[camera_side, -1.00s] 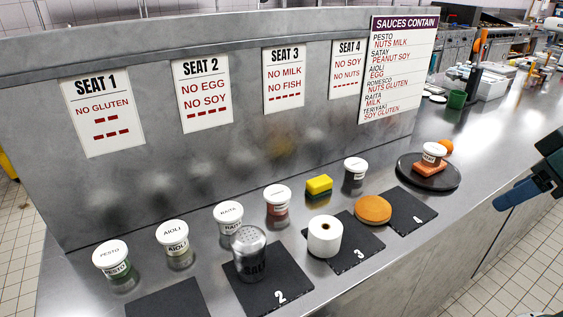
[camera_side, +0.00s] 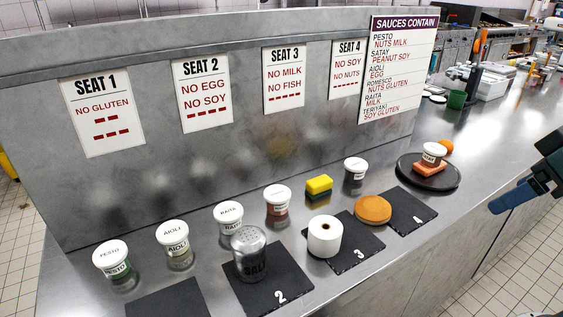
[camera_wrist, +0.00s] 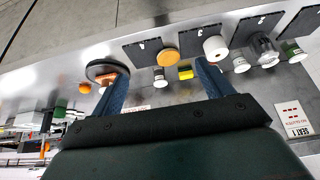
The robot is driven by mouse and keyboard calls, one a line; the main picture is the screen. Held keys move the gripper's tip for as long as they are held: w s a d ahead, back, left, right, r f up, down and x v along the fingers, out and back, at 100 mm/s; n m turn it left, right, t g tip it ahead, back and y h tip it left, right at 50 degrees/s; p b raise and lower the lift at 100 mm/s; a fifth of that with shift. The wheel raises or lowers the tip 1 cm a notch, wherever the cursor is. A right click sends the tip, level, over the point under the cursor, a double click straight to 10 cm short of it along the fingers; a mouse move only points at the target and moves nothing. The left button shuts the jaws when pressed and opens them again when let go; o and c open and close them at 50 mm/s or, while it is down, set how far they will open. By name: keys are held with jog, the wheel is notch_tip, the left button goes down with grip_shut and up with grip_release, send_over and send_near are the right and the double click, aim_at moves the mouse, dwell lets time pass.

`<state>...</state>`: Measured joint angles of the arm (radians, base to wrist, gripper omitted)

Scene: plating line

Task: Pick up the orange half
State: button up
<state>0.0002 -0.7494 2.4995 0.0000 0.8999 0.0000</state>
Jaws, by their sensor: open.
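A small bright orange piece, which looks like the orange half (camera_side: 446,147), sits on the steel counter just behind the round black board, partly hidden by the jar there. It also shows in the wrist view (camera_wrist: 85,88), at the left beside the board. My gripper (camera_wrist: 161,68) is open and empty, its two blue fingers wide apart. In the side view a blue finger (camera_side: 513,194) shows at the right edge, in front of the counter and apart from the orange piece.
A flat orange-brown disc (camera_side: 373,209) lies by slates 3 and 4. A white roll (camera_side: 324,237), yellow sponge (camera_side: 319,185), salt shaker (camera_side: 249,255) and several sauce jars stand leftward.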

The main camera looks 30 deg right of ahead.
jog(key=w+d+r+m+h, duration=0.1)
jog(key=w+d+r, duration=0.1)
jog(key=w+d, duration=0.75)
jog(key=w+d+r+m, duration=0.1)
jog(key=w+d, duration=0.5)
jog(key=w, duration=0.6)
jog(key=m+h, duration=0.1)
jog(key=m, duration=0.2)
send_near(448, 142)
jog(key=v, duration=0.4)
jog(key=shift+a+f, duration=0.15)
jog(key=shift+a, duration=0.05)
jog(key=shift+x, duration=4.25)
jog(key=shift+d, duration=0.1)
